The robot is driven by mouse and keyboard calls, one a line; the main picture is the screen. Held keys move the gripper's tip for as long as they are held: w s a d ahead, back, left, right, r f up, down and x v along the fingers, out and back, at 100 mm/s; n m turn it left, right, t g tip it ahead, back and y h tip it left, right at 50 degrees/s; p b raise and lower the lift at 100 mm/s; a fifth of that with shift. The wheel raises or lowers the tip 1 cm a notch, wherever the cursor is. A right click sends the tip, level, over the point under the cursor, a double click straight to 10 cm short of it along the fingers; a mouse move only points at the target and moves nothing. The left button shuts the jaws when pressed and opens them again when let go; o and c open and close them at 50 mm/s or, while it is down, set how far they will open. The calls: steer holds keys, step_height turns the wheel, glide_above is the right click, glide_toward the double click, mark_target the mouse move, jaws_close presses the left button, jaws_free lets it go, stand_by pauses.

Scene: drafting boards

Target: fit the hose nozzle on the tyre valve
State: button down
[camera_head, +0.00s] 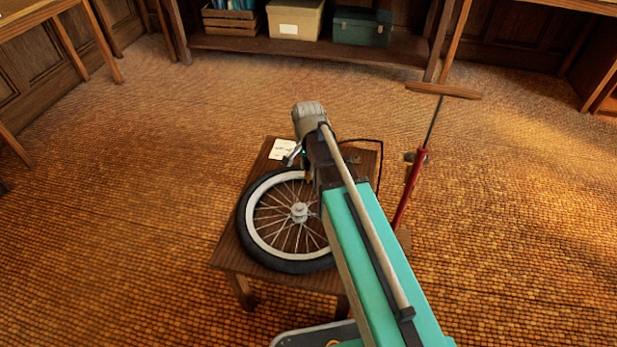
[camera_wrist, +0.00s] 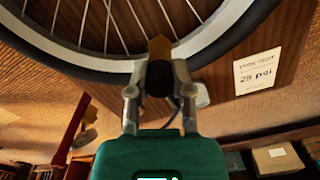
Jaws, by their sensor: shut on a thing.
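My gripper (camera_wrist: 157,70) is shut on the hose nozzle (camera_wrist: 158,80), a black cylinder with a brass-coloured end that points towards the wheel. The brass end overlaps the wheel's pale rim in the wrist view. The tyre valve cannot be made out, and I cannot tell whether the nozzle touches it. The wheel (camera_head: 252,198) lies flat, with a black tyre, cream rim and wire spokes; its tyre and rim also fill the top of the wrist view (camera_wrist: 60,58). In the head view my arm hides the wheel's right side and most of the gripper.
The wheel lies on a small wooden table (camera_head: 228,257). A note (camera_head: 282,149) lies at its back; in the wrist view it reads 25 psi (camera_wrist: 266,71). A red pump (camera_head: 411,187) with a wooden handle stands at right. A black hose (camera_head: 381,165) runs there. Surrounding floor is clear.

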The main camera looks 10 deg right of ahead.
steer(key=shift+f+b, duration=0.35)
steer(key=shift+f, duration=0.05)
steer(key=shift+c, duration=2.2)
jaws_free()
steer(key=shift+r, duration=0.1)
step_height(320, 180, up, 9)
steer(key=p, duration=0.9)
steer(key=shift+r+p, duration=0.2)
steer(key=shift+p, duration=0.15)
steer(key=shift+d+r, duration=0.15)
steer(key=shift+r, duration=0.05)
steer(key=s+d, duration=0.3)
steer(key=d, duration=2)
steer(key=shift+s+d+f, duration=0.15)
steer(key=shift+d+f, duration=0.05)
steer(key=shift+d, duration=0.2)
